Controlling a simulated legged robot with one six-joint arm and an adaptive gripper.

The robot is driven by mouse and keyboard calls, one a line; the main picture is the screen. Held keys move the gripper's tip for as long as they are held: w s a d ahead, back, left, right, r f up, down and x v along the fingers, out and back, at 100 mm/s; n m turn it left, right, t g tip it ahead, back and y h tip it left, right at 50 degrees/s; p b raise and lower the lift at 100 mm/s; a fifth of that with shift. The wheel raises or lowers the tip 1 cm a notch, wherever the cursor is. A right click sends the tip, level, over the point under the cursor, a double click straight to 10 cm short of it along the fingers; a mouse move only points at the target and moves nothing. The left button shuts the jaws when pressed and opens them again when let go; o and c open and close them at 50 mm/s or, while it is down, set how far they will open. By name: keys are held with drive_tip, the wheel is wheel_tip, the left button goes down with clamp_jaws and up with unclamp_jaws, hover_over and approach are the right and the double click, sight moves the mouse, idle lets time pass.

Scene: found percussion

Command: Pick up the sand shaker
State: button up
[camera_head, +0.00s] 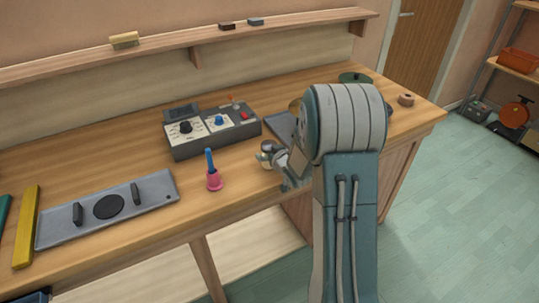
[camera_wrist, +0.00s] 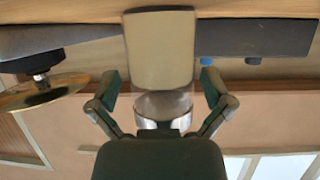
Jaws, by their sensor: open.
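A cream, block-like or cylindrical body with a silvery rounded end, which I take to be the sand shaker (camera_wrist: 160,48), fills the middle of the wrist view, which appears upside down. My gripper (camera_wrist: 160,78) is open, with one finger on each side of it. Small gaps show beside the fingertips, so I cannot tell that either touches. In the head view my gripper (camera_head: 278,163) is low over the workbench, right of the pink bell. The shaker is mostly hidden there by my gripper and arm.
On the workbench (camera_head: 130,138) stand a grey console with knobs (camera_head: 213,130), a pink bell with a blue handle (camera_head: 213,180) and a grey plate with two handles (camera_head: 160,194). A brass disc on a dark stand (camera_wrist: 42,92) is near the gripper. The bench front between plate and bell is clear.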

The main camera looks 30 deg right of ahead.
drive_tip(key=shift+a, duration=0.1)
drive_tip(key=c, duration=1.2)
drive_tip(key=shift+r, duration=0.1)
drive_tip(key=shift+c, duration=0.2)
